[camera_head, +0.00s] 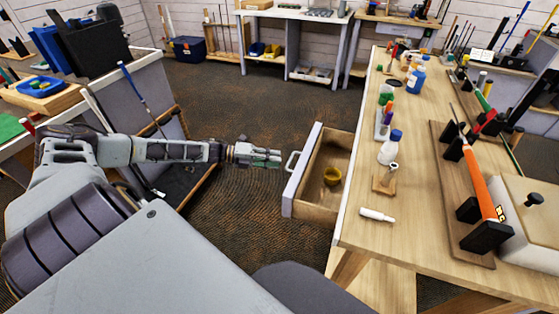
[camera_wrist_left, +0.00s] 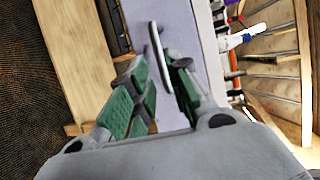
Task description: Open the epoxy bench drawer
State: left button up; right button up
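The lavender drawer front (camera_wrist_left: 190,30) also shows there. My right gripper is not in view.
Bottles (camera_head: 388,150), a white tube (camera_head: 377,215) and a clamped club with an orange grip (camera_head: 480,185) are on the bench top. A grey-sided bench (camera_head: 150,90) stands at the left. Open floor (camera_head: 240,220) lies in front of the drawer.

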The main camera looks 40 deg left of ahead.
pick_arm(q)
jog(key=shift+v, duration=2.8)
jog(key=shift+f, duration=0.1)
